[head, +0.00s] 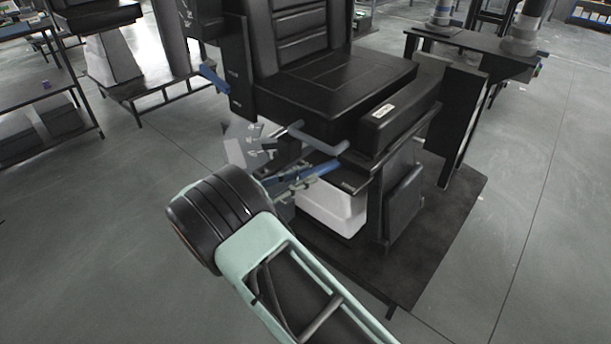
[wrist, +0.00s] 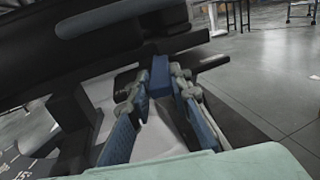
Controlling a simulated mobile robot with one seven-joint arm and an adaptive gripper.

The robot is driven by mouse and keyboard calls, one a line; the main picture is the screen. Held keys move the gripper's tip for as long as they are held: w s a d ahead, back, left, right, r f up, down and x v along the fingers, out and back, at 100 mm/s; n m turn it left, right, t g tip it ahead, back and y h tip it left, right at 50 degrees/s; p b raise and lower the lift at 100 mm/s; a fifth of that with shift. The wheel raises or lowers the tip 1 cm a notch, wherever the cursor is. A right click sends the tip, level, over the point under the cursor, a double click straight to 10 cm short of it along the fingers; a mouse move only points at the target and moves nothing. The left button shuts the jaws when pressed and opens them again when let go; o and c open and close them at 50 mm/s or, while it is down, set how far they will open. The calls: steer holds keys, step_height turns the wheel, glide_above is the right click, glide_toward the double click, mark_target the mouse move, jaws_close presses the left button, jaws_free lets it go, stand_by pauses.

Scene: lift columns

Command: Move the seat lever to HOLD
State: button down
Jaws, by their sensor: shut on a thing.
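A black padded seat (head: 335,82) stands on a dark platform. My gripper (head: 312,173) is low at the seat's near side, under a grey-blue bent handle (head: 318,138). In the wrist view my gripper (wrist: 160,82) has its two blue-padded fingers closed together at the tips on a blue lever piece (wrist: 160,70). The fingers hide much of this lever, and its exact position is hard to tell. A grey plate with white marks (head: 242,146) is just left of the gripper; its lettering is too small to read.
The bent handle also crosses the wrist view's top (wrist: 98,14), close above the fingers. A white box (head: 335,212) sits under the seat. Another blue lever (head: 213,77) is at the seat's left. A bench (head: 470,40) stands at the right. Open floor is in front and left.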

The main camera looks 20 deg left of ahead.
steer(key=c, duration=1.8)
jaws_free()
steer(key=shift+o, duration=0.2)
steer(key=v, duration=1.2)
steer(key=shift+a, duration=0.1)
